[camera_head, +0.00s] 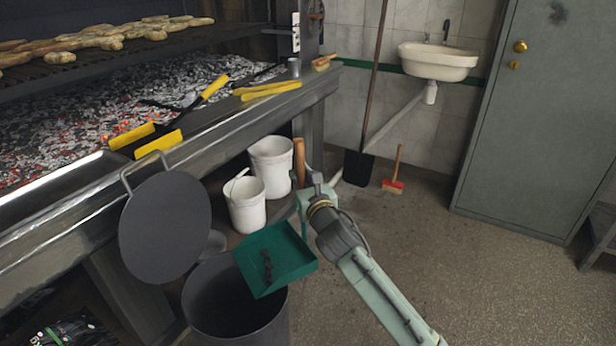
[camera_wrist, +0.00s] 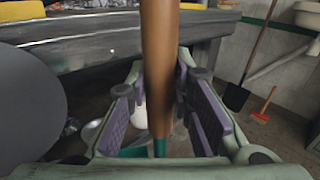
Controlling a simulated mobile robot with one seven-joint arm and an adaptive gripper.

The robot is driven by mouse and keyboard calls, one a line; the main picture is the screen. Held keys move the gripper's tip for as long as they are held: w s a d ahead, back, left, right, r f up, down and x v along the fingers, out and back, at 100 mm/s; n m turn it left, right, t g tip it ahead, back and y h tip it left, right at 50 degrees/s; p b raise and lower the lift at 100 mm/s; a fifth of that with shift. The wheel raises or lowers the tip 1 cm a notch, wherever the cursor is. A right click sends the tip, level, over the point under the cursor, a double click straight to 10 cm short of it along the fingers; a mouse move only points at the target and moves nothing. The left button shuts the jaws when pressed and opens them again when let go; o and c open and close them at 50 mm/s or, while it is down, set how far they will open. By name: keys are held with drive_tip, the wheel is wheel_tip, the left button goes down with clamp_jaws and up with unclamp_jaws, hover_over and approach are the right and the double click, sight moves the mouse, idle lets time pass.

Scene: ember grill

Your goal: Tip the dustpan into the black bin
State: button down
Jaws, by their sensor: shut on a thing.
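The green dustpan (camera_head: 291,252) is held above the black bin (camera_head: 215,327), over the right part of its open mouth. A dark clump of debris (camera_head: 267,266) lies in the pan, which looks slightly tilted. My gripper (camera_head: 313,190) is shut on the dustpan's upright wooden handle (camera_head: 299,160). In the wrist view the brown handle (camera_wrist: 159,75) stands between the two padded fingers (camera_wrist: 160,108), with a bit of green below. The bin's round lid (camera_head: 166,228) stands raised at the left. The bin's inside is dark, so its contents cannot be told.
Two white buckets (camera_head: 246,205) stand behind the bin beside the grill. A shovel (camera_head: 357,165) and a red brush (camera_head: 393,185) lean by the wall.

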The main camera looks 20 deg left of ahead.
drive_tip(key=shift+s+a+r+n+y, duration=0.55)
drive_tip(key=shift+s+a+r+n, duration=0.7)
drive_tip(key=shift+s+a+n, duration=2.75)
drive_tip(key=shift+s+a+r+n+y, duration=0.55)
drive_tip(key=shift+s+a+r+n, duration=0.7)
drive_tip(key=shift+s+a, duration=3.1)
drive_tip(key=s+a+f+n+b, duration=0.1)
drive_tip(key=s+a+f+n, duration=0.1)
drive_tip(key=s, duration=0.5)
drive_tip(key=s+a+f+n+g+y, duration=0.1)
drive_tip(key=s+a+f+n, duration=0.2)
drive_tip(key=s+f+n, duration=0.2)
drive_tip(key=shift+s+f+y+b, duration=0.3)
drive_tip(key=shift+s+b, duration=0.1)
drive_tip(key=shift+s, duration=1.15)
